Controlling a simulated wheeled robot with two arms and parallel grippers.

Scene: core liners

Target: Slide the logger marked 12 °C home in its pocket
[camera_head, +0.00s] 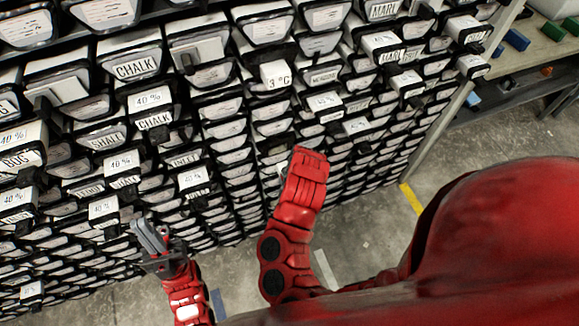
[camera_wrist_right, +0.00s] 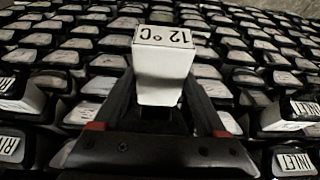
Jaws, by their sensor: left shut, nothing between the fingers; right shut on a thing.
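The logger marked 12 °C (camera_wrist_right: 163,72) is a white box, its label upside down in the right wrist view. My right gripper (camera_wrist_right: 160,112) is shut on its near end, a black finger on each side. The logger stands out in front of the rack's rows; how far it sits in a pocket cannot be told. In the head view my right arm reaches to the rack, and its gripper and this logger are hidden. My left gripper (camera_head: 153,238) is shut and empty, in front of the rack's lower left part.
The rack (camera_head: 232,143) is packed with labelled trays and white boxes, several jutting out, such as one marked 3 °C (camera_head: 275,75). A workbench (camera_head: 540,50) with coloured blocks stands at the upper right. Bare floor (camera_head: 365,235) shows below the rack.

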